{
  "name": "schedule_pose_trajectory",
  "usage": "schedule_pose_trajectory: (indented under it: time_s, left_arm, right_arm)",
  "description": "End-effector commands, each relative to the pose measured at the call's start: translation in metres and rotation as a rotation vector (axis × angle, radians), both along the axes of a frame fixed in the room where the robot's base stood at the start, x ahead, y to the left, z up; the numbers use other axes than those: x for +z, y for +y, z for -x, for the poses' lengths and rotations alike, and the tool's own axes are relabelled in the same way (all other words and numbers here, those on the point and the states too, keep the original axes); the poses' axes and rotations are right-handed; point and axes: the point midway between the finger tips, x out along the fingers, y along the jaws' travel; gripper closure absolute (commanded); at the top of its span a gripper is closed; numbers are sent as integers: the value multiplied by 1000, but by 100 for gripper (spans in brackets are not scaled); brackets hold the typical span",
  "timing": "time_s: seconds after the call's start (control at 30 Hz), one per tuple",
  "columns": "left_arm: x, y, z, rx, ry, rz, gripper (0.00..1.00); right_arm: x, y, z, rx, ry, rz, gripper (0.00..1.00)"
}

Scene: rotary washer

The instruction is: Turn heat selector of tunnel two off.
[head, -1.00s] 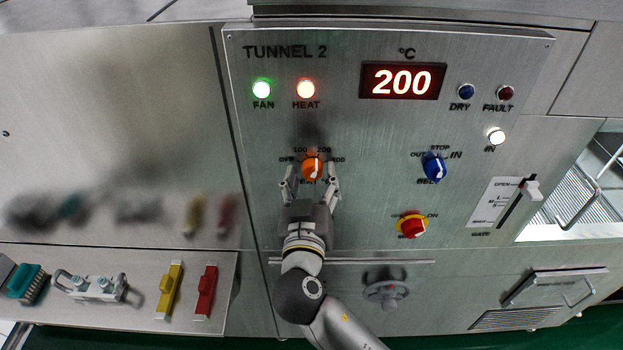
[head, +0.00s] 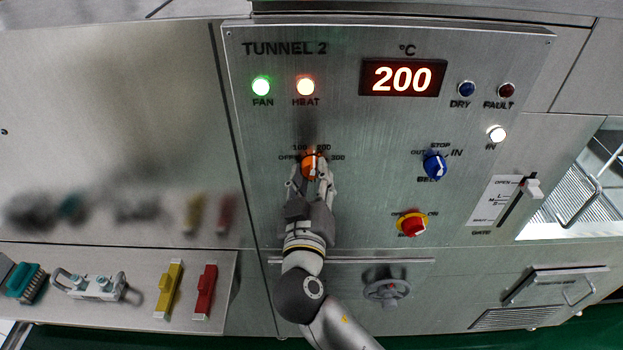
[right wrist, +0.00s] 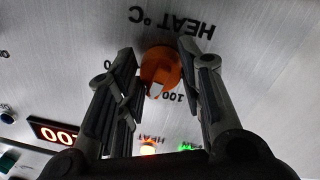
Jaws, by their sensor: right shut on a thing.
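The orange heat selector (head: 311,163) is on the tunnel 2 panel, with marks OFF, 100, 200 and 300 around it. In the right wrist view the fingers flank the knob and partly cover the scale. The display (head: 403,78) reads 200, and the heat lamp (head: 306,87) is lit. My left gripper is not in view.
A blue belt knob (head: 434,165), a red-and-yellow switch (head: 412,224) and a gate slider (head: 532,188) are to the right. A horizontal rail (head: 385,261) runs below.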

Motion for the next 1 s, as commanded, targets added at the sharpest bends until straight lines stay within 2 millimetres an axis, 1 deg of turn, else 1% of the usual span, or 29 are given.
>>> schedule_pose_trajectory:
  time_s: [0.37,1.0]
  left_arm:
    - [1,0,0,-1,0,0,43]
    - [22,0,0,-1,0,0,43]
  right_arm:
    - [1,-1,0,0,1,352,89]
    - [3,-3,0,2,0,959,89]
